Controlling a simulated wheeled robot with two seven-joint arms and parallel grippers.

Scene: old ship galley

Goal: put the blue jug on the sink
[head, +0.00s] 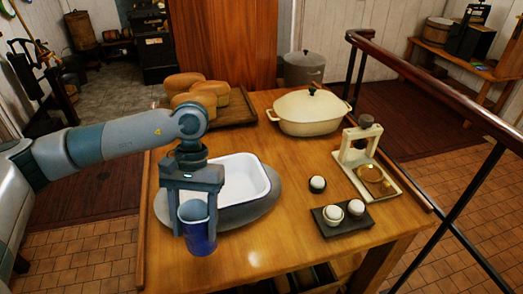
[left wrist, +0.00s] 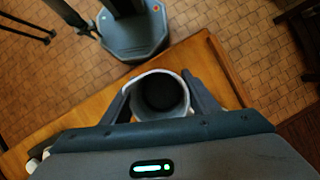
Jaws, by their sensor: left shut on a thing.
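The blue jug (head: 201,240) is upright between the fingers of my left gripper (head: 196,226), at the front left of the wooden table. The gripper is shut on its sides. In the left wrist view the jug (left wrist: 158,94) shows its round open mouth and dark inside, with a finger on each side. The sink (head: 257,193), a white basin with a dark rim, sits on a grey oval base just behind and right of the jug. The gripper and jug hide its front left part. I cannot tell whether the jug's bottom touches the table. My right gripper is not in view.
Bread loaves (head: 190,85) lie on a board behind the sink. A cream lidded pot (head: 308,113) stands at the back right. A cream stand (head: 367,170) and a dark tray (head: 336,228) with small cups are at the right. The table's front middle is clear.

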